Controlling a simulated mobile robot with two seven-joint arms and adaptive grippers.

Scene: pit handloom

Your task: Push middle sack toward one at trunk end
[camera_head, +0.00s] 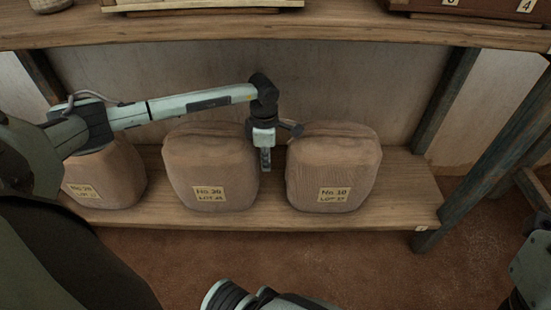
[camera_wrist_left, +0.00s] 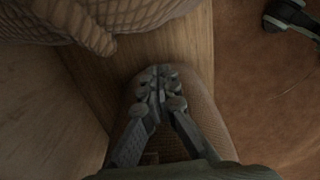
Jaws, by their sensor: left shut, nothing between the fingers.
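Three brown cloth sacks stand in a row on the low wooden shelf (camera_head: 390,215). The middle sack (camera_head: 207,165) has a label that seems to read No 20 or 30. The right sack (camera_head: 333,165) is labelled No 10. The left sack (camera_head: 108,178) is partly covered by my left arm. My left gripper (camera_head: 266,166) points down in the gap by the middle sack's right side, shut and empty; contact with either sack is unclear. In the left wrist view, its fingers (camera_wrist_left: 158,85) are together, with one sack (camera_wrist_left: 85,25) at upper left and another (camera_wrist_left: 203,112) behind them.
An upper shelf (camera_head: 330,28) runs above the sacks, with a dark labelled wooden box (camera_head: 470,8) at its right. Dark posts (camera_head: 500,150) stand at the right. Bare shelf shows right of the No 10 sack. Part of my other arm (camera_head: 265,298) shows at the bottom.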

